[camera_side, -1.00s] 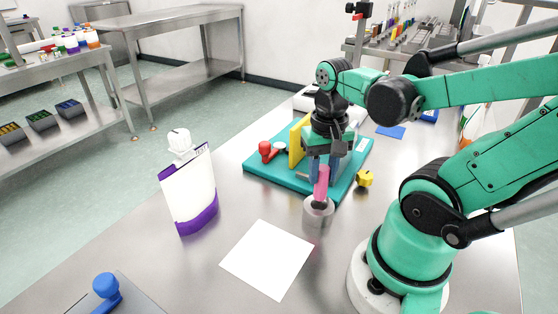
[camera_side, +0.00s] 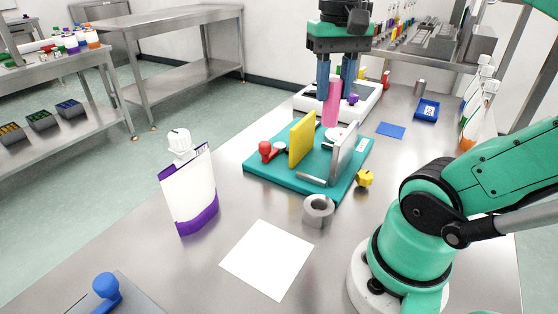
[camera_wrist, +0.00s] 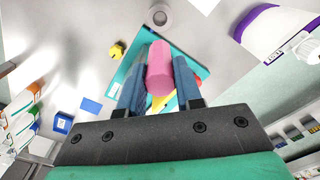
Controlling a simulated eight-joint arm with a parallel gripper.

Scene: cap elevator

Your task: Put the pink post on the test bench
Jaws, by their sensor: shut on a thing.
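The pink post (camera_side: 331,112) is upright between the fingers of my gripper (camera_side: 334,94), which is shut on it. In the side view it is held up in the air, in front of the far part of the teal board; its height over the board is hard to tell. The wrist view shows the post (camera_wrist: 160,68) between the blue fingers (camera_wrist: 159,88). The teal board (camera_side: 274,171), which looks like the test bench, carries an upright yellow plate (camera_side: 302,140), an upright grey plate (camera_side: 344,153) and a red knob (camera_side: 266,150).
A grey ring-shaped holder (camera_side: 318,210) stands empty in front of the board. A white sheet (camera_side: 267,259) lies nearer. A white and purple pouch (camera_side: 189,195) stands at left. A white device (camera_side: 375,92) is behind.

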